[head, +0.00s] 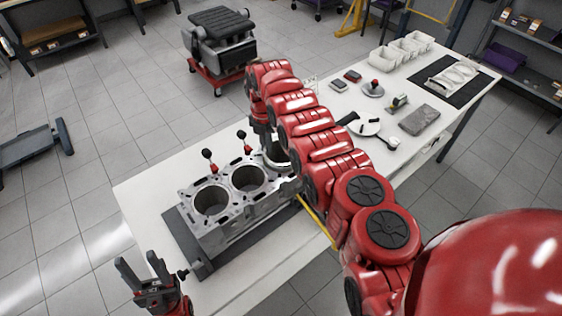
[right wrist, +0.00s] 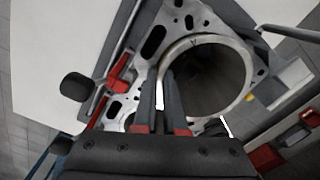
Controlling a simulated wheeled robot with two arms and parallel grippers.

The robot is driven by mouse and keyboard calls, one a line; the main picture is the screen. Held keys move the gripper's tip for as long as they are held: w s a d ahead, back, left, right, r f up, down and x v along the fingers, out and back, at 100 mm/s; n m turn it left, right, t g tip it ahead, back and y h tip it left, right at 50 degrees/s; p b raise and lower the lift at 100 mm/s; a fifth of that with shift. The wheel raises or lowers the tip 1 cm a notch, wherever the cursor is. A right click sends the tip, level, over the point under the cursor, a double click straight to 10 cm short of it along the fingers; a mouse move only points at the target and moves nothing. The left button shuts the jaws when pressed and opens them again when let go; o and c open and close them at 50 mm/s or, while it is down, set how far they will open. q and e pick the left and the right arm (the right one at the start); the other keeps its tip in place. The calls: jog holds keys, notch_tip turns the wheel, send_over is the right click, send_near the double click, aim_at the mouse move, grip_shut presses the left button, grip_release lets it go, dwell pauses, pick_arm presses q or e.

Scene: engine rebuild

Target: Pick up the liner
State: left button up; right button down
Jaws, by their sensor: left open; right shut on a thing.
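The engine block (head: 240,222) stands on a dark mat on the white bench, with open round bores on top. The liner (right wrist: 203,38) shows in the right wrist view as a pale ring flush around or just above the far bore. My right gripper (right wrist: 165,80) points down there, its two fingers closed on the left side of the ring's wall. In the head view my right arm covers most of that bore and the fingertips. My left gripper (head: 138,262) is open and empty at the lower left, in front of the block.
Two red-and-black knobbed tools (head: 208,158) stand behind the block. Further along the bench lie white bins (head: 400,50), a grey block (head: 419,119), small tools and a black mat (head: 462,90). A second engine on a red cart (head: 218,75) stands on the floor.

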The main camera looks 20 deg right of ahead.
dwell(0.8)
jog(key=shift+w+d+r, duration=0.1)
jog(key=shift+d+r, duration=0.05)
jog(key=shift+r, duration=0.75)
notch_tip(320, 180, up, 19)
jog(key=p, duration=0.6)
jog(key=shift+r, duration=0.15)
dwell(0.7)
